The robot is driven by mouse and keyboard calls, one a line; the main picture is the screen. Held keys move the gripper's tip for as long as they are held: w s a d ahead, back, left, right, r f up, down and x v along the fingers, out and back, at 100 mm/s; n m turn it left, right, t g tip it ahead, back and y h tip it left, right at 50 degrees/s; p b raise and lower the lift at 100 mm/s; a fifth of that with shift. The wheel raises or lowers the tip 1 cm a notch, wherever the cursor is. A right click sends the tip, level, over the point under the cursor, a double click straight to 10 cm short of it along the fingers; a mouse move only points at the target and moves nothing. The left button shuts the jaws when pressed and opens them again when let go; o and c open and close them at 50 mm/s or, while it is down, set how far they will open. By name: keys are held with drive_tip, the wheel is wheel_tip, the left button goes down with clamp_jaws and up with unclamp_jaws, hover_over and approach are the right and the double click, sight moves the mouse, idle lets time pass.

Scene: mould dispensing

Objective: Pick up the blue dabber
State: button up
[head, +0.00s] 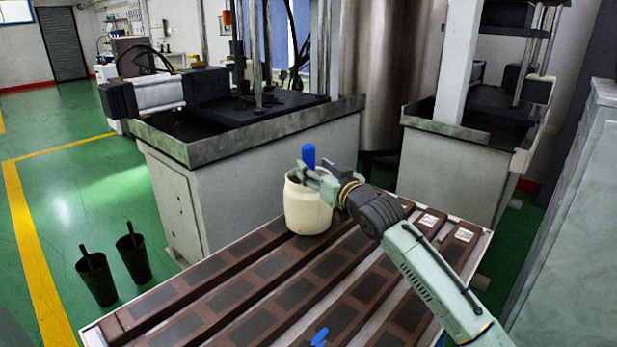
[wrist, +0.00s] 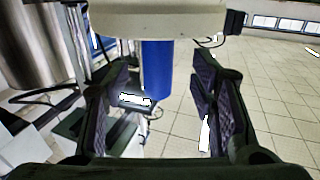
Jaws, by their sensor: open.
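The blue dabber (head: 308,155) stands upright in a cream jar (head: 307,212) on the slatted table, with only its blue handle showing above the rim. Its lower part is hidden inside the jar. My gripper (head: 318,176) is at the jar's mouth, beside the handle. In the wrist view the blue handle (wrist: 156,85) lies between the two open fingers of my gripper (wrist: 163,92), with a gap to the pads on both sides. The pale jar (wrist: 160,18) shows at the top of that view.
The table (head: 215,308) carries dark mould bars in rows. A small blue object (head: 320,337) lies at its front. Grey machines (head: 225,190) stand behind the table. Two black containers (head: 96,280) with handles stand on the green floor at left.

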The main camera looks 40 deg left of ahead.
sight(312, 164)
drive_tip(key=p+x, duration=0.1)
drive_tip(key=x, duration=0.3)
drive_tip(key=shift+w+a, duration=0.2)
drive_tip(key=shift+a, duration=0.05)
clamp_jaws()
idle(0.4)
